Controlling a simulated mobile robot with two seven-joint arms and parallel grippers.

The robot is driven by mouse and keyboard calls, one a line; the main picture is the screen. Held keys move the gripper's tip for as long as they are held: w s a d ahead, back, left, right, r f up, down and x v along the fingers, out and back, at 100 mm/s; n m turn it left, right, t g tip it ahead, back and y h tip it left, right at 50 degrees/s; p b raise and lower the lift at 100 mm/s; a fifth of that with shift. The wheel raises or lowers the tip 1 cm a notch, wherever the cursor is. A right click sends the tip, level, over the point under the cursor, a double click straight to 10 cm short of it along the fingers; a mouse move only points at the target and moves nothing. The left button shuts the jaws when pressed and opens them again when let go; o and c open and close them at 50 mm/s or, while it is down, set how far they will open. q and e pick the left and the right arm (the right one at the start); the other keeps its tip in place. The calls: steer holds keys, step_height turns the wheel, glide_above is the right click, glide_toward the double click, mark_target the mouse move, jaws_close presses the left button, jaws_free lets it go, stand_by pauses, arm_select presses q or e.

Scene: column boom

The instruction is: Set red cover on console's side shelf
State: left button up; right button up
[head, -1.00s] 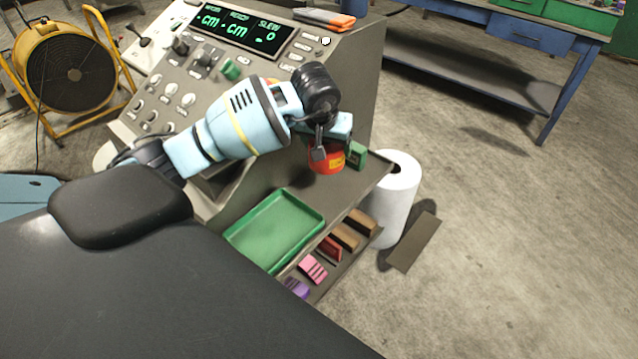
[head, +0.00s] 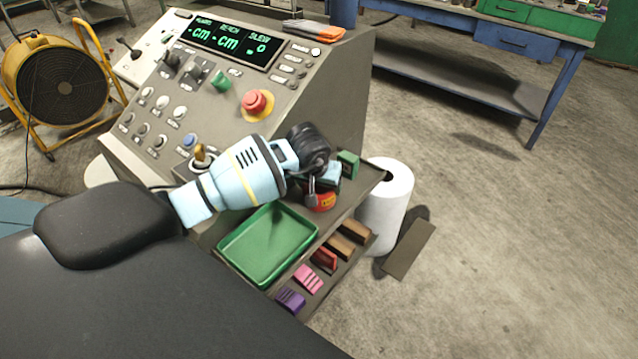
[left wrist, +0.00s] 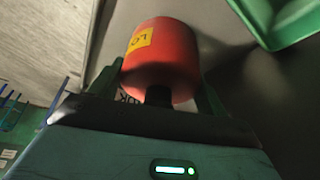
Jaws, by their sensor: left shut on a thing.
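The red cover (head: 322,202), a short red cylinder with a yellow label, is held in my left gripper (head: 318,187). In the left wrist view the cover (left wrist: 165,65) sits between the two fingers of the left gripper (left wrist: 160,92), which is shut on it. The console's side shelf (head: 352,203) is right below the cover, right of the green tray. I cannot tell whether the cover touches the shelf. The gripper hides the cover's upper part in the head view. My right gripper is not in view.
A green tray (head: 262,268) fills the shelf's front part, and a small green box (head: 347,163) stands at its back. Colored blocks (head: 308,279) lie on a lower shelf. A white roll (head: 388,205) stands right of the shelf. The console (head: 215,115) carries a red button (head: 257,102).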

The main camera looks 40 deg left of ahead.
arm_select(q)
steer(key=o, duration=0.6)
steer(key=shift+f, duration=0.1)
steer(key=o, duration=0.5)
steer(key=shift+r, duration=0.55)
steer(key=v, duration=1.1)
steer(key=shift+s+r+p, duration=0.1)
steer(key=shift+s+p, duration=0.15)
steer(key=shift+p, duration=0.15)
steer(key=shift+d, duration=0.1)
